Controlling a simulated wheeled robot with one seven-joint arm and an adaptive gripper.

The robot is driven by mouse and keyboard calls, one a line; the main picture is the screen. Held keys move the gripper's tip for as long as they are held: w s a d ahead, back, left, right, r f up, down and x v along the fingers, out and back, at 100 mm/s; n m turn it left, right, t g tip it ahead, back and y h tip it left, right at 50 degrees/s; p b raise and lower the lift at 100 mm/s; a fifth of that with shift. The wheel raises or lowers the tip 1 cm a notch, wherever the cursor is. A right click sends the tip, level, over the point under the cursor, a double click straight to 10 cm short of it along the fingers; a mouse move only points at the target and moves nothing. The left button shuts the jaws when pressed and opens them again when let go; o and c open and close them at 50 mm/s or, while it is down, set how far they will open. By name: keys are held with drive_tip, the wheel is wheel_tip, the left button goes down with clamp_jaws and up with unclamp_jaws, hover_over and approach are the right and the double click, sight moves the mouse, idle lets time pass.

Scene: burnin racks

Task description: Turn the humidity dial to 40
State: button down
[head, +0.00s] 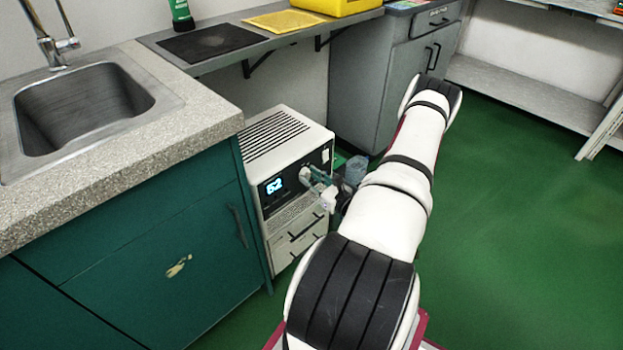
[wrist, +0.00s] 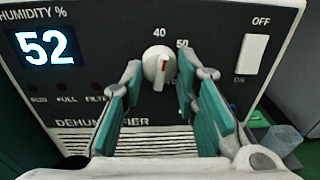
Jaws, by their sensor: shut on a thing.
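I cannot tell the dial's exact setting. The display (wrist: 46,46) reads 52. My gripper (wrist: 159,70) has its teal fingers on both sides of the dial and is shut on it.
A white power switch (wrist: 256,54) is right of the dial. A clear container (head: 356,168) stands right of the dehumidifier. A teal cabinet (head: 150,255) with a sink (head: 85,105) is close on the left. A grey shelf (head: 210,68) runs above. The green floor on the right is clear.

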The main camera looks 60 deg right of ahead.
drive_tip(key=shift+f+n, duration=0.1)
drive_tip(key=shift+n, duration=0.8)
drive_tip(key=c, duration=1.2)
unclamp_jaws()
drive_tip(key=shift+c, duration=0.2)
drive_tip(key=v, duration=1.2)
drive_tip(key=shift+a, duration=0.15)
drive_tip(key=shift+f, duration=0.1)
